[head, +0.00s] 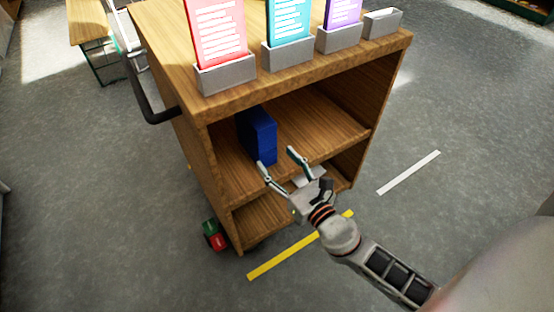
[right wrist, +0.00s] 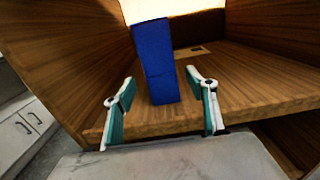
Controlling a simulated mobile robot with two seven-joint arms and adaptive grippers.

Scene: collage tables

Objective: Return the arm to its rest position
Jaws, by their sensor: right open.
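My right gripper (head: 277,166) is open and empty in front of the wooden cart's middle shelf. Its arm comes in from the lower right. A blue book-like block (head: 257,136) stands upright on that shelf, toward the left side. In the right wrist view the blue block (right wrist: 156,62) stands beyond the open fingers (right wrist: 162,108), and no finger closes on it. I cannot tell the exact gap between the fingertips and the block. My left gripper is not in view.
The wooden cart (head: 186,143) has a dark handle (head: 150,105) at its left. Holders with red (head: 216,32), teal (head: 288,20) and purple (head: 342,12) cards stand on top, beside an empty holder (head: 382,23). A red-green object (head: 214,235) is by the cart's base. Floor is clear at right.

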